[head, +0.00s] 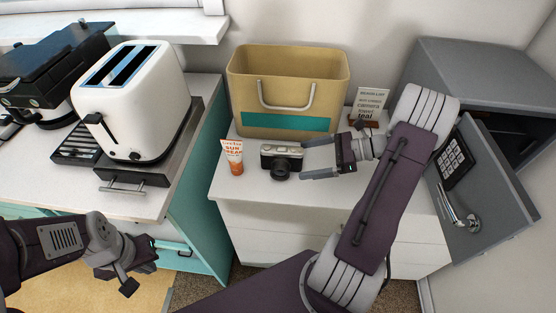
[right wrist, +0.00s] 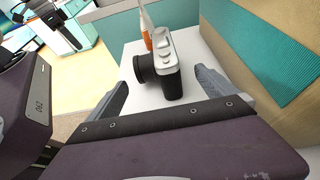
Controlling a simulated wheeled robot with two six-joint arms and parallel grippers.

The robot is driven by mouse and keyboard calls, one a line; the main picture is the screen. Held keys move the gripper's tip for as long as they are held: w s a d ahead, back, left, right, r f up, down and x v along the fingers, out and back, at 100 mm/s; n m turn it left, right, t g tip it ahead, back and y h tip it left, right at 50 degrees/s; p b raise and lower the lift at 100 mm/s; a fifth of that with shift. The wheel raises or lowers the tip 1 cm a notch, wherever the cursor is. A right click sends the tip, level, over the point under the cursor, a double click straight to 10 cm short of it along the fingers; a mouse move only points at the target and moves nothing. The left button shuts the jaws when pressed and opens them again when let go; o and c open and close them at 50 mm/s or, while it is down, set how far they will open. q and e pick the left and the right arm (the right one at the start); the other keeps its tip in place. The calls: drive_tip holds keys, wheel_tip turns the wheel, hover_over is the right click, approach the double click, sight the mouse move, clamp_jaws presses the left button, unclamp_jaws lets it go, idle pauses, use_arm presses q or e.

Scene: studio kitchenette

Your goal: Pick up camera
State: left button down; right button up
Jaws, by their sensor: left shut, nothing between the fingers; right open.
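The camera (head: 282,159), silver and black with a round black lens, stands on the white cabinet top in the head view. It also shows in the right wrist view (right wrist: 168,72), upright between and a little beyond the two fingertips. My right gripper (head: 312,159) is open and empty, just right of the camera, with its fingers pointing at it. Its fingers also show in the right wrist view (right wrist: 160,82). My left gripper (head: 140,274) is shut and empty at the lower left, well away from the camera, in front of the counter.
An orange and white sun cream tube (head: 232,157) stands just left of the camera. A yellow and teal bin (head: 290,75) stands behind it. A small sign (head: 368,104) is at the back. A grey safe (head: 480,80) with its door open is at right; a toaster (head: 130,100) at left.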

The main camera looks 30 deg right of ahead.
sight(290, 162)
drive_tip(key=shift+a, duration=0.45)
drive_tip(key=b+x, duration=0.1)
drive_tip(key=x, duration=0.7)
drive_tip(key=shift+a+r, duration=0.1)
drive_tip(key=shift+a, duration=0.05)
clamp_jaws()
